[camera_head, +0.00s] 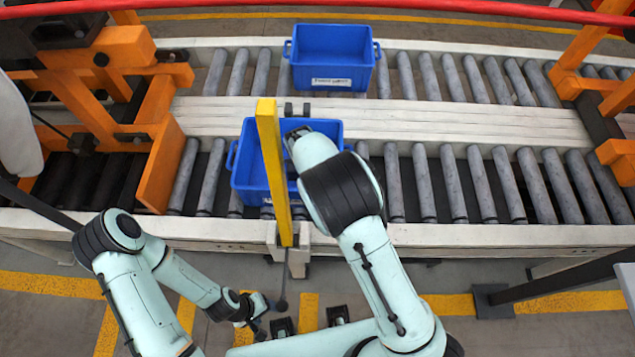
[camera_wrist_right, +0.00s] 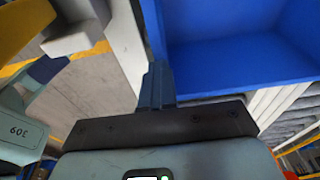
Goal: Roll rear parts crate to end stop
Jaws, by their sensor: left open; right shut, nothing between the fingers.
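The rear blue parts crate (camera_head: 332,55), with a white label on its front, sits on the far roller line. A second blue crate (camera_head: 245,175) sits on the near line, partly hidden by a yellow post and my right arm. My right arm reaches over this near crate, and its gripper is hidden in the head view. In the right wrist view, my right gripper (camera_wrist_right: 157,80) is shut and empty beside a blue crate wall (camera_wrist_right: 235,65); contact is unclear. My left gripper (camera_head: 262,315) is open and empty, low in front of the near line. I cannot identify the end stop.
The yellow post (camera_head: 272,170) stands upright at the near line's front edge. Orange frames stand at the left (camera_head: 155,150) and right (camera_head: 600,85) ends. Rollers (camera_head: 460,80) right of the rear crate are clear. A red bar (camera_head: 400,8) crosses the top.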

